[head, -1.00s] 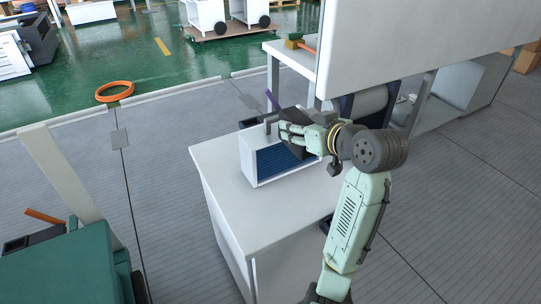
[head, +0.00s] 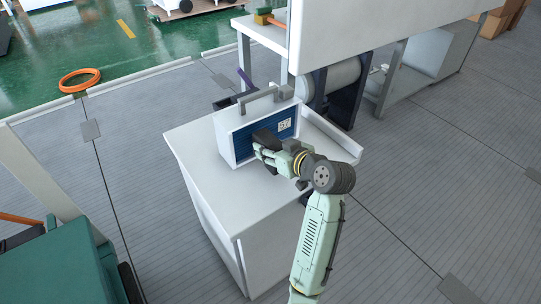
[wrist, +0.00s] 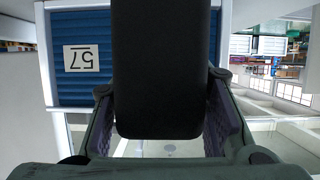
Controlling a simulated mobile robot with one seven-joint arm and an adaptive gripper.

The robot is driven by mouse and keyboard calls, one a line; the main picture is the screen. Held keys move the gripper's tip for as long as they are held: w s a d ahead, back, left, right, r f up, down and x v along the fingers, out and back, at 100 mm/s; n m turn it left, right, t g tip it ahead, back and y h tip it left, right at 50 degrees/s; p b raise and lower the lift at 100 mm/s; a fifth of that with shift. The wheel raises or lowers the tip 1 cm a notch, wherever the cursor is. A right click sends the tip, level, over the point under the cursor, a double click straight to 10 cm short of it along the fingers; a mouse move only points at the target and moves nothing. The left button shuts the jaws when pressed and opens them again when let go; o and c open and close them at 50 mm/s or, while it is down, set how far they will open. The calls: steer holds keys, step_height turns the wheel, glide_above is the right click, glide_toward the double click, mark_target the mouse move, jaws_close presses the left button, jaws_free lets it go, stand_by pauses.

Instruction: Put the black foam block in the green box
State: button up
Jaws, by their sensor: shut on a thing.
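My gripper (head: 265,147) is in front of the blue slatted face of a white case in the head view. In the wrist view my gripper (wrist: 158,112) has a finger on each side of the black foam block (wrist: 160,65) and is shut on it. The block hides the middle of that view. In the head view the black block (head: 262,136) shows small and dark at the fingertips, above the white cabinet top. A dark green box-like thing (head: 58,268) stands at the lower left, well away from my gripper; its inside is not clear.
The white case (head: 230,150) has a handle and a label reading 57, and stands on the white cabinet (head: 190,160). The blue face (wrist: 75,85) also shows in the wrist view. A large white panel (head: 370,30) overhangs at upper right. Grey floor lies open at right.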

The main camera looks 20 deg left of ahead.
steer(key=shift+f, duration=1.75)
steer(key=shift+f, duration=0.15)
steer(key=o, duration=0.9)
steer(key=shift+o, duration=0.2)
steer(key=b+v, duration=0.2)
steer(key=v, duration=1)
steer(key=shift+r, duration=0.3)
